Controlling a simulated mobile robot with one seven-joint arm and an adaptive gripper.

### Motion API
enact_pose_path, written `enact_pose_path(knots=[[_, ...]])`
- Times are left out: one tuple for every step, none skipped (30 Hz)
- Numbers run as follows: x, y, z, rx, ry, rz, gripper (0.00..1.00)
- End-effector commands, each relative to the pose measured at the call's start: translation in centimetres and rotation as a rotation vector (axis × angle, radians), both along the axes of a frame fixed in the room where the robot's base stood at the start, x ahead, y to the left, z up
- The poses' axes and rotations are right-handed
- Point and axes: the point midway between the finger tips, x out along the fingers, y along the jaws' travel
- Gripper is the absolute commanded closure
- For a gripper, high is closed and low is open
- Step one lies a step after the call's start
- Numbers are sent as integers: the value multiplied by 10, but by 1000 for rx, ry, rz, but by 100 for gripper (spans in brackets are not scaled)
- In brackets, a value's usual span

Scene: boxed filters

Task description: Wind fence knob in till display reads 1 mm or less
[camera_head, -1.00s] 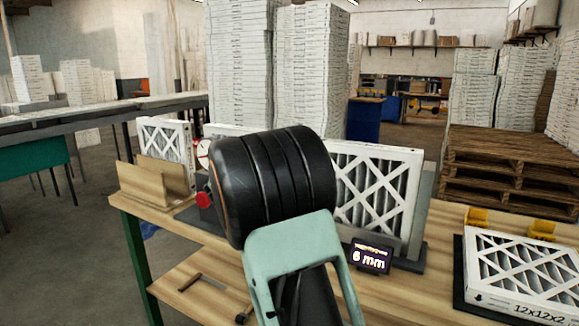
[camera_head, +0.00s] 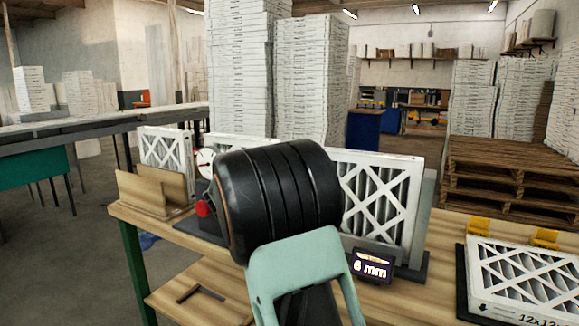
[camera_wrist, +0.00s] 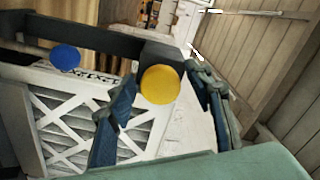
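The small dark display (camera_head: 371,267) on the bench reads 6 mm. A round yellow knob (camera_wrist: 160,84) on a dark block shows in the wrist view. My gripper (camera_wrist: 160,76) is open, with one blue-grey finger on each side of the yellow knob and gaps between. I cannot tell how far the fingertips reach along it. A blue knob (camera_wrist: 65,58) sits to its left on a dark bar. In the head view my black arm link hides the gripper and the yellow knob. A white-framed filter (camera_head: 385,205) stands upright behind the display; it also shows in the wrist view (camera_wrist: 75,125).
A red knob (camera_head: 203,208) and a round dial (camera_head: 205,160) show left of my arm. A wooden holder (camera_head: 150,195) stands at the bench's left end. Another filter (camera_head: 525,275) lies at right beside yellow blocks (camera_head: 545,237). Pallets (camera_head: 510,175) stand behind.

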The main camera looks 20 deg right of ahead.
Motion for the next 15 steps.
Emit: enact_pose_path(knots=[[0, 0, 0, 0, 0, 0, 52], [0, 0, 0, 0, 0, 0, 52], [0, 0, 0, 0, 0, 0, 52], [0, 0, 0, -1, -1, 0, 52], [0, 0, 0, -1, -1, 0, 52], [0, 0, 0, -1, -1, 0, 52], [0, 1, 0, -1, -1, 0, 52], [-1, 1, 0, -1, -1, 0, 52], [-2, 3, 1, 0, 0, 1, 52], [-3, 5, 1, 0, 0, 2, 52], [-5, 8, 1, 0, -1, 3, 52], [-9, 12, 1, 0, -1, 3, 52], [-12, 16, 1, 0, -1, 3, 52], [-15, 21, 1, 0, 0, 4, 52], [-20, 28, 1, 0, -1, 5, 52]])
